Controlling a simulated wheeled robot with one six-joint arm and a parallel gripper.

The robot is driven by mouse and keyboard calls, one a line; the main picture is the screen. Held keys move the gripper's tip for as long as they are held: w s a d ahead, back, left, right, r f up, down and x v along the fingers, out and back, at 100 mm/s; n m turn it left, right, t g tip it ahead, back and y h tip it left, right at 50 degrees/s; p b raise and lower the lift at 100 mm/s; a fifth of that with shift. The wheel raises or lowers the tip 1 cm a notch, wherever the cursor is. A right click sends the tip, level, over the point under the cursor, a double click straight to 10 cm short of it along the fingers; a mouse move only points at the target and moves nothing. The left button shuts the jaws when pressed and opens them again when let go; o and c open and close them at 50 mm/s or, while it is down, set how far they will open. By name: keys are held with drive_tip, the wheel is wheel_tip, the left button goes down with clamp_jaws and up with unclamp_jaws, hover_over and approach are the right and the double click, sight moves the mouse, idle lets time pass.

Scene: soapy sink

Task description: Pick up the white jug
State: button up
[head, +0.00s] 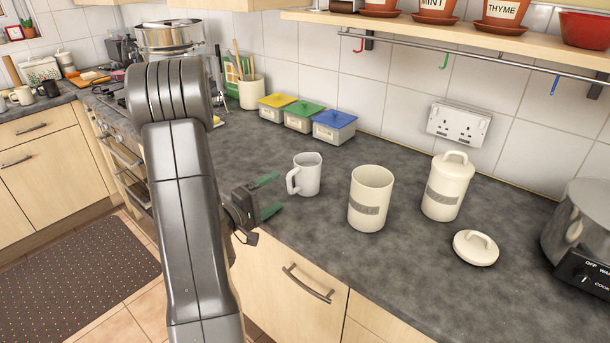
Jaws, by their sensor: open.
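The white jug (309,175) stands upright on the grey worktop, with its handle on its left side, towards my gripper. My gripper (270,195) is open and empty, just left of the jug. Its two green fingertips point right towards the jug, one farther back and one nearer the front edge. A gap shows between the fingertips and the handle. My arm comes up in the left part of the picture and hides some of the worktop behind it.
A cream open canister (369,202) stands right of the jug. Beyond it are a lidded canister (447,188) and a loose lid (476,247). Small boxes with yellow, green and blue lids (334,127) line the wall behind. A steel pot (582,225) stands far right.

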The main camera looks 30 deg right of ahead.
sight(291, 183)
drive_tip(key=shift+p+x, duration=1.25)
drive_tip(key=shift+x, duration=2.3)
drive_tip(key=shift+f, duration=0.1)
drive_tip(key=c, duration=1.3)
